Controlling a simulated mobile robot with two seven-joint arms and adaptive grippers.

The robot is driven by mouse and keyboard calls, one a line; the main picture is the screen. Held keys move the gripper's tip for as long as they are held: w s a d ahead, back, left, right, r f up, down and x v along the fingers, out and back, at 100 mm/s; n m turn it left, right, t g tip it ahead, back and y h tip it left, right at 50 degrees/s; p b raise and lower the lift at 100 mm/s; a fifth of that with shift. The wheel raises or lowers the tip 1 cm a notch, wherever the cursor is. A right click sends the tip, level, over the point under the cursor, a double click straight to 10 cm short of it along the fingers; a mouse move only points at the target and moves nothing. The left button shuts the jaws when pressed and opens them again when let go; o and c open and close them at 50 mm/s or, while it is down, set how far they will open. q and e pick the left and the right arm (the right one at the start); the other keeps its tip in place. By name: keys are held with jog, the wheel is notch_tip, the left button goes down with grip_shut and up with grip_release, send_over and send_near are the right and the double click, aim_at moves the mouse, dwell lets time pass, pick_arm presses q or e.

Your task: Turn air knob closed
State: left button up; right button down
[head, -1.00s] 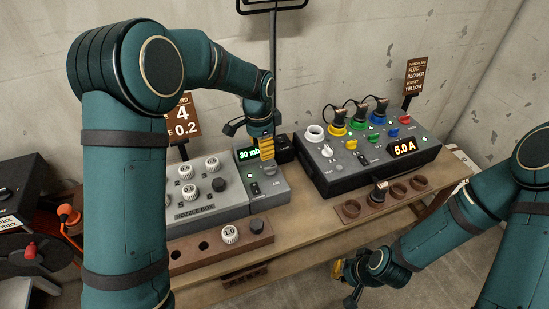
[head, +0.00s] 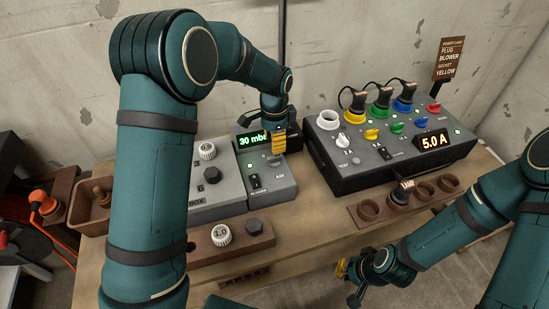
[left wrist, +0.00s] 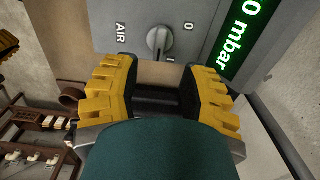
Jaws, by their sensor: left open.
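The grey air knob (left wrist: 160,42) sits on the panel beside the AIR label in the left wrist view. Its ridge runs roughly up and down in the picture, and a 0 mark lies to its upper right. In the head view the knob (head: 272,160) is partly hidden by my left gripper (head: 279,142). My left gripper (left wrist: 158,88) is open and empty, its yellow fingers spread apart, with the knob just beyond the gap and not between the pads. The display (head: 252,140) reads 30 mbar. My right gripper (head: 347,282) hangs low in front of the bench; its opening is unclear.
The grey nozzle box (head: 220,208) stands left of the air unit. The black power box (head: 360,180), with coloured plugs and knobs, stands to the right. Brown holders (head: 352,217) line the bench's front right. A rack (head: 200,250) with a 1.0 nozzle lies in front.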

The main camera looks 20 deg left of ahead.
aim_at(274, 156)
pick_arm(q)
notch_tip(274, 156, down, 7)
jog(key=shift+b, duration=0.45)
grip_shut()
